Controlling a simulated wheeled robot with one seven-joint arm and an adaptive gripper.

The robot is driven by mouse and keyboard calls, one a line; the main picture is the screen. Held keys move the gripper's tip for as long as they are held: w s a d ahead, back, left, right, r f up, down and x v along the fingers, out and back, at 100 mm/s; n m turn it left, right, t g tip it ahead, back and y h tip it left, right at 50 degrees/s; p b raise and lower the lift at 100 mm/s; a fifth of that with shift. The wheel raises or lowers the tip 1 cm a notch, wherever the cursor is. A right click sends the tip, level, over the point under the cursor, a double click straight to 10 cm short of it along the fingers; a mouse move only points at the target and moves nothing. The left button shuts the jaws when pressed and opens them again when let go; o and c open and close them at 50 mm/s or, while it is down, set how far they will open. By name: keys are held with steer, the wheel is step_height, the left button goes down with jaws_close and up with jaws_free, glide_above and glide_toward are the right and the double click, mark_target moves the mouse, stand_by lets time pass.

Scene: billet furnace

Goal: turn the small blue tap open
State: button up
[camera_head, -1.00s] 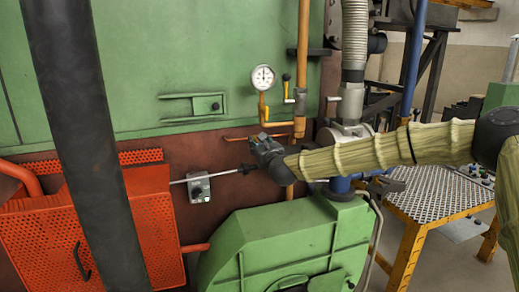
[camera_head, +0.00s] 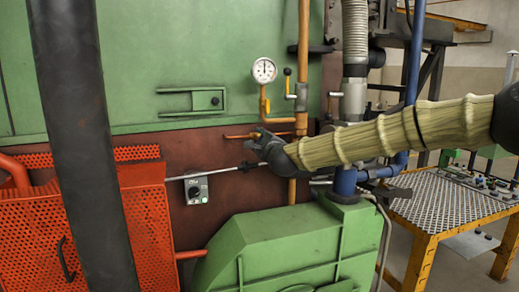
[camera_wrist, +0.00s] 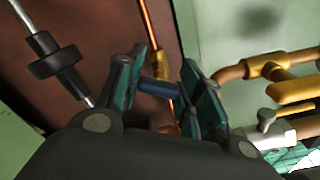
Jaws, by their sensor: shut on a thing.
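The small blue tap (camera_wrist: 158,87) shows in the wrist view as a short blue handle between my two fingers. My gripper (camera_wrist: 162,85) is shut on it, with a teal-padded finger on each side. In the head view my gripper (camera_head: 256,142) is at the thin copper pipe (camera_head: 240,136), below the pressure gauge. The tap cannot be made out there, hidden by the gripper. How far the tap is turned cannot be told.
A rod with a black collar (camera_wrist: 58,64) runs close to my gripper. Yellow pipe fittings (camera_wrist: 290,90) and a pressure gauge (camera_head: 264,70) are near. A green housing (camera_head: 290,245) stands below, and an orange perforated guard (camera_head: 145,215) is at left.

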steer(key=n+b, duration=0.3)
steer(key=n, duration=0.3)
steer(key=shift+f, duration=0.15)
steer(key=shift+n, duration=0.3)
steer(key=o, duration=1)
steer(key=v, duration=1.2)
